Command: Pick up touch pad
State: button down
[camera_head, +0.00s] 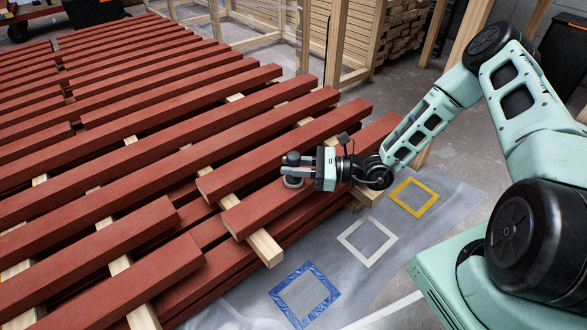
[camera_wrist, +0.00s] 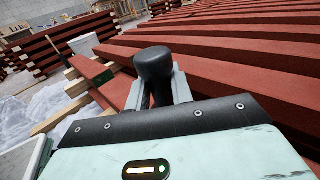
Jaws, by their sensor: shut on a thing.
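The touch pad shows in the wrist view as a rounded black knob (camera_wrist: 154,66) on a dark stem, held between pale fingers. The touch pad looks upright. I cannot tell whether its base touches the batten or hangs a little above it. The fingers hide part of the stem.
Red battens lie in layers on pale wooden spacers (camera_head: 265,247), filling the left and middle. Blue (camera_head: 326,283), white (camera_head: 390,240) and yellow (camera_head: 433,206) square outlines lie on grey sheeting at the right. A timber frame (camera_head: 335,45) stands behind.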

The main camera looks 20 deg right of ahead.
notch_tip(320, 180, up, 10)
jog(key=p, duration=0.6)
jog(key=c, duration=2.1)
grip_release()
